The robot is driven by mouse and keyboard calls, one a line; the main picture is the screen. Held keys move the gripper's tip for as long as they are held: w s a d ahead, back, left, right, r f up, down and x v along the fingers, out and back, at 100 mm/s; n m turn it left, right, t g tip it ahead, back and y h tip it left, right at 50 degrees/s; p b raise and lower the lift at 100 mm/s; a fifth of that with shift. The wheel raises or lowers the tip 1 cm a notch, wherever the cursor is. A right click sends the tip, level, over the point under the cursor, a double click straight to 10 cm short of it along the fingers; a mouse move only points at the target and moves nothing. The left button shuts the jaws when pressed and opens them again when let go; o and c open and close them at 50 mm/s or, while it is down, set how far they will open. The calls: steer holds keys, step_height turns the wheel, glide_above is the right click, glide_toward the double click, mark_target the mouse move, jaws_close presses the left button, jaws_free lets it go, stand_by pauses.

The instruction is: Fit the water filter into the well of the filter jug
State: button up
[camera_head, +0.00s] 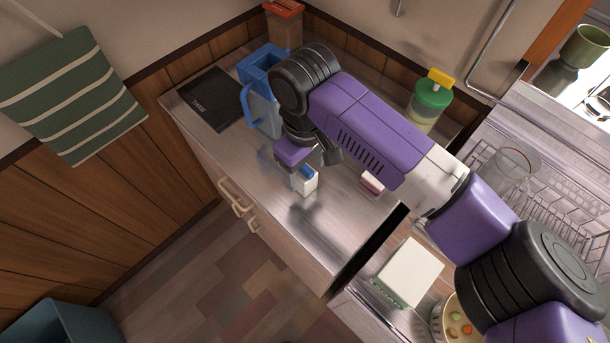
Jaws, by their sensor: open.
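The water filter (305,183) is a small white block with a blue top. It shows on the steel counter just below my gripper, near the counter's front edge. My gripper (309,164) points down over the filter and is open. My wrist and the steep view partly hide the fingertips, so I cannot tell whether they touch the filter. The filter jug (246,98) has a blue rim, a blue handle and a clear body. It stands upright at the back left of the filter, and my wrist hides part of its right side.
A dark mat (211,98) lies left of the jug. A red-lidded container (284,25) stands in the back corner. A pink-and-white sponge (373,183) lies right of the filter. A green dispenser (430,103) stands farther right, near a dish rack (560,190). Counter left of the filter is clear.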

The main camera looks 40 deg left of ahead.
steer(key=shift+f, duration=0.2)
steer(key=c, duration=1.4)
jaws_close()
steer(key=shift+r, duration=0.1)
